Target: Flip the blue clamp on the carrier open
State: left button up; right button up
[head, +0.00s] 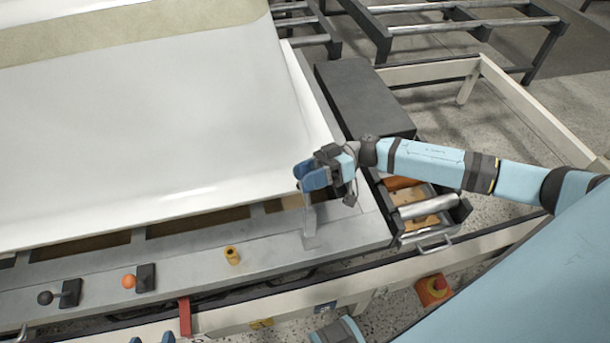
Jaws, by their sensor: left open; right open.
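The carrier (205,268) is the long grey rail frame along the front of the white shell. A grey upright bracket (309,228) stands near its right end. Dark blue parts (314,179) show at the bracket's top. I cannot cleanly tell the blue clamp there from my fingers. My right gripper (318,172) is open at the bracket's top, its arm coming in from the right. Whether it touches the clamp is hidden. Blue tips of my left gripper (152,339) show at the bottom edge, open and apart from the carrier; the rest is cut off.
A black-ball lever (46,298), an orange-ball lever (129,281) and a yellow cylinder (232,255) stand along the carrier. The white shell (150,130) lies behind.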

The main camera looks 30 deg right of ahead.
jog(key=shift+a, duration=0.4)
grip_shut()
